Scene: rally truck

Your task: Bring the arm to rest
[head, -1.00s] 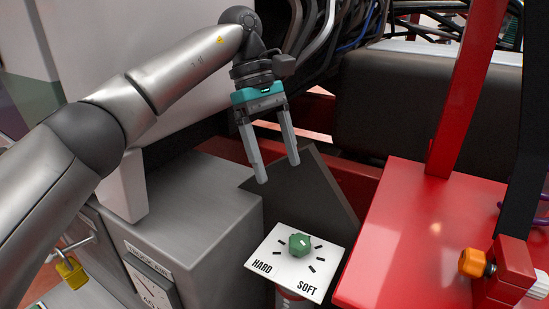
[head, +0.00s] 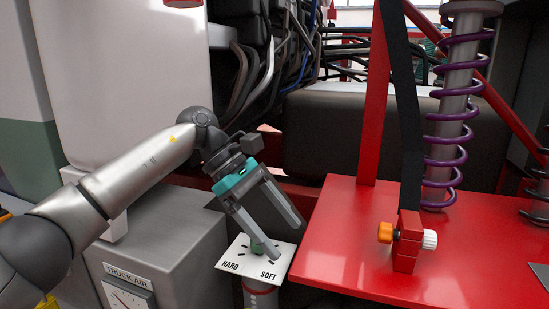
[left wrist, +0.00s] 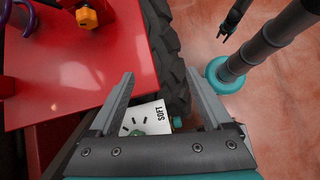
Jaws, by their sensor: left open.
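My left gripper (head: 287,239) is open in the head view, its fingers pointing down and right. One finger overlaps the green knob (head: 256,245) on the white HARD/SOFT plate (head: 230,252); I cannot tell whether they touch. In the left wrist view my left gripper (left wrist: 160,75) has its fingers wide apart with nothing held. The plate (left wrist: 153,108) shows between and below the fingers, and the green knob (left wrist: 115,151) is partly cut off by the gripper body. A small dark two-pronged shape, seemingly my right gripper (left wrist: 228,27), is at the top right.
A red platform (head: 345,240) with an orange knob (head: 385,232) and a purple spring (head: 440,150) stands at the right. A grey TRUCK AIR box (head: 180,235) is beside the plate. A tyre (left wrist: 165,50) and open floor (left wrist: 285,130) show in the wrist view.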

